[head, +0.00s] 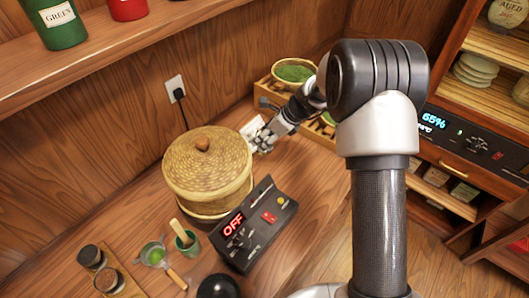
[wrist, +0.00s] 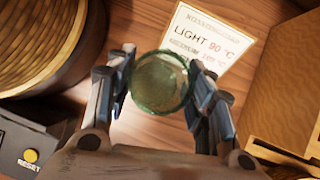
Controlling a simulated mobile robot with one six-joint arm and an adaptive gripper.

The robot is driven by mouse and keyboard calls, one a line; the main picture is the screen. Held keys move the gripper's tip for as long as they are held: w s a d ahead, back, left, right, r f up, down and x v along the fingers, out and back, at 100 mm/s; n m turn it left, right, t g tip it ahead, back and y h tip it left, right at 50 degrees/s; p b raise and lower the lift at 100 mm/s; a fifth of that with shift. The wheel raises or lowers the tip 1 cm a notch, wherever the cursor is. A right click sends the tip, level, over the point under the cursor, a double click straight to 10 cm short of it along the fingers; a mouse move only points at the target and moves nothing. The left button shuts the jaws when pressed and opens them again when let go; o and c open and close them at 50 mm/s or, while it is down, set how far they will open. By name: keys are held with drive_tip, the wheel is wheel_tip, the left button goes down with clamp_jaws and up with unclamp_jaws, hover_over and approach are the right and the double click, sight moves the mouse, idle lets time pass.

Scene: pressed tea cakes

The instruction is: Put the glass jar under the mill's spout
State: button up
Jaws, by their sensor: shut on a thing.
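In the wrist view a round greenish glass jar (wrist: 160,82) sits between the two fingers of my gripper (wrist: 165,92), seen from above. My gripper is shut on it, with a finger on each side. In the head view my gripper (head: 266,137) is just right of the woven steamer, near the back wall. The jar cannot be made out there behind the fingers. I cannot make out a mill or a spout in either view.
The lidded woven steamer (head: 208,168) stands close to my gripper's left. Its control box (head: 255,222) reads OFF. A printed card (wrist: 208,42) lies beyond the jar. A wooden box (wrist: 290,90) stands at right. A tray of green leaves (head: 294,72) is behind my gripper.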

drive_tip(key=shift+f+b, duration=0.9)
drive_tip(key=shift+f, duration=1.9)
drive_tip(key=shift+f, duration=0.1)
drive_tip(key=o, duration=1.1)
